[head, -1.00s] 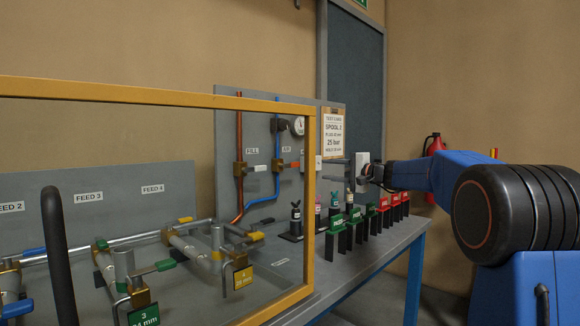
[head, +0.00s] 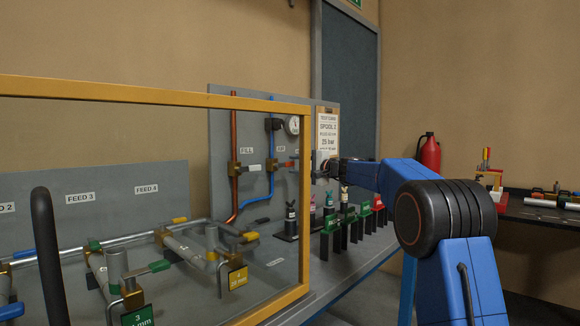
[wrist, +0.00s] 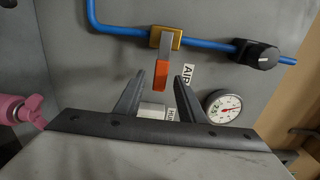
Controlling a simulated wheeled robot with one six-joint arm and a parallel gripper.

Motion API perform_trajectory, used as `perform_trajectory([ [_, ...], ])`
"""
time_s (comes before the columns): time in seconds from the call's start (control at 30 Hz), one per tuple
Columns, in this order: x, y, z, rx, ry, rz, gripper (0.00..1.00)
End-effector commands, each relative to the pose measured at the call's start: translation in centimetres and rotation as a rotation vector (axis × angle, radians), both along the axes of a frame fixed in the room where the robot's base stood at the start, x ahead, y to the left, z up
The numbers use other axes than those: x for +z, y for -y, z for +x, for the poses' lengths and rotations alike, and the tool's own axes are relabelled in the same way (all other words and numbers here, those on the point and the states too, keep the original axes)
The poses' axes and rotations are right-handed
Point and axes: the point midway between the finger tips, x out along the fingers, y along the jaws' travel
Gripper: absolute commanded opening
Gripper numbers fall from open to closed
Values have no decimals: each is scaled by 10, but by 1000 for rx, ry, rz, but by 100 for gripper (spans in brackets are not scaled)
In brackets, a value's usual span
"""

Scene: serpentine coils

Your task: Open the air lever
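The air lever (wrist: 161,73) is a grey handle with an orange-red end on a brass valve (wrist: 166,37) in the blue pipe (wrist: 125,30). An AIR label (wrist: 188,74) is beside it. In the wrist view my gripper (wrist: 160,76) is open, with one finger on each side of the lever's coloured end. I cannot tell whether the fingers touch it or how deep the end sits between them. In the head view the brass valve (head: 271,166) is behind the clear guard, and my gripper (head: 318,168) is just right of the guard's yellow post, which partly hides the lever.
A pressure gauge (wrist: 224,106) and a black knob (wrist: 256,54) are right of the lever in the wrist view. A pink part (wrist: 20,110) is at the left. The yellow-framed guard (head: 304,200) stands close by. Several red and green tagged blocks (head: 351,225) line the bench below.

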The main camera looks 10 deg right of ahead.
Motion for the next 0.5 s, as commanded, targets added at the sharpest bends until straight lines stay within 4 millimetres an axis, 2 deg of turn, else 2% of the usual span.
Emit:
perform_trajectory([
  [0.2,0,-16,21,1,1,-1,36],
  [0.5,0,-20,28,0,0,0,36],
])
